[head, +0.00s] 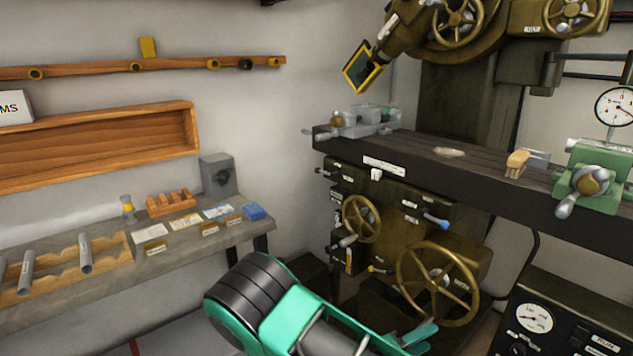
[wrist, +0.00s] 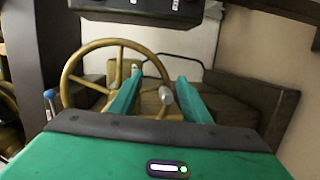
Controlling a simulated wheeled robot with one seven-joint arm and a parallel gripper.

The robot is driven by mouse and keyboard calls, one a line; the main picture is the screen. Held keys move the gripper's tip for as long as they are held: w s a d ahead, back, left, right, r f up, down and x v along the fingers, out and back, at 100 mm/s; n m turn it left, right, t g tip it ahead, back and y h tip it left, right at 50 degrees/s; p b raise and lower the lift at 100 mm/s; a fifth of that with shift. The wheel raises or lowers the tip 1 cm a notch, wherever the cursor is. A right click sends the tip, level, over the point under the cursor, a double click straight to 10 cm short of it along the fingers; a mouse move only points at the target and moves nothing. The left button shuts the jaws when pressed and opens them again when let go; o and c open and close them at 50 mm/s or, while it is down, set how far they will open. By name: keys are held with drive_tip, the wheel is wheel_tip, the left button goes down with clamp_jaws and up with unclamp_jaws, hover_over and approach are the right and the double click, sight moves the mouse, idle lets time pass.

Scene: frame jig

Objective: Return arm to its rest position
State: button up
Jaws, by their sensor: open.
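My gripper (wrist: 160,95) is green, and in the wrist view its two fingers stand apart with nothing held between them. In the head view my gripper (head: 418,338) shows at the bottom, right of centre, at the end of my green and black arm. It is in front of the lower part of a big milling machine. In the wrist view a brass handwheel (wrist: 72,78) with a pale handle (wrist: 166,94) lies beyond the fingers. I cannot tell the distance, and see no contact.
The machine's large handwheel (head: 399,282) and dark table (head: 440,165) are close by on the right. A control box with a gauge (head: 535,318) stands at the lower right. A grey bench (head: 200,240) with tubes and small blocks runs along the left wall.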

drive_tip(key=s+d+r+m+g+y, duration=0.6)
drive_tip(key=s+d+r+m+g, duration=0.4)
drive_tip(key=d, duration=0.3)
drive_tip(key=s+r+m+t+y, duration=0.1)
drive_tip(key=s+r+t+y, duration=0.1)
drive_tip(key=s+r+y, duration=0.7)
drive_tip(key=s+r, duration=0.5)
drive_tip(key=s, duration=0.3)
drive_tip(key=shift+s+d+m, duration=0.25)
drive_tip(key=shift+d+m, duration=0.05)
drive_tip(key=shift+w, duration=0.15)
drive_tip(key=shift+w+f, duration=0.15)
drive_tip(key=shift+w, duration=0.35)
